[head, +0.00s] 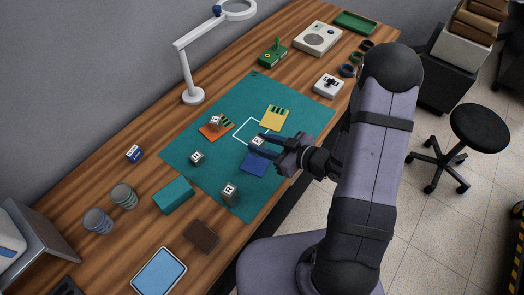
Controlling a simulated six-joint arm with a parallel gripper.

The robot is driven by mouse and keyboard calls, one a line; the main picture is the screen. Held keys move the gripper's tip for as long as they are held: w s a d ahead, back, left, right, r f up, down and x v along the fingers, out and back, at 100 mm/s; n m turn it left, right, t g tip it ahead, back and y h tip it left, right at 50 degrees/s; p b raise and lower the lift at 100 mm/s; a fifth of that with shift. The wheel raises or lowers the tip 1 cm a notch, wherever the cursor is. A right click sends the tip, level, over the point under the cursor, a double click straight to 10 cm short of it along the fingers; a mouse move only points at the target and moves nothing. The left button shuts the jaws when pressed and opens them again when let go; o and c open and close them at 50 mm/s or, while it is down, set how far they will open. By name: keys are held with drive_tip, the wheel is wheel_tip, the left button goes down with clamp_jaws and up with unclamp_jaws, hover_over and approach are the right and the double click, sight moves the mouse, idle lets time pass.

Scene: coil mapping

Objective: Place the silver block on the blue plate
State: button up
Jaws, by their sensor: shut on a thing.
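My gripper (260,146) reaches in from the right over the green mat and is shut on a small silver-grey block (257,141) with a dark mark on top. The block shows at the fingertips, just above the blue plate (253,164) in the picture, near the lower right of the white square outline. I cannot tell its height over the mat. The blue plate lies flat on the mat, its upper edge partly hidden by the fingers. Similar marked blocks stand on the orange plate (209,134), on the mat at left (197,157) and near its lower edge (230,190).
A yellow plate (274,117) with dark stripes lies farther back on the mat (305,110). A teal box (173,195), a brown block (202,235) and grey cylinders (124,195) stand at lower left. A white lamp (192,95) rises behind the mat.

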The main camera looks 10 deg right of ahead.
drive_tip(key=shift+f, duration=0.4)
drive_tip(key=shift+f, duration=1.85)
drive_tip(key=shift+f, duration=0.2)
drive_tip(key=o, duration=1.2)
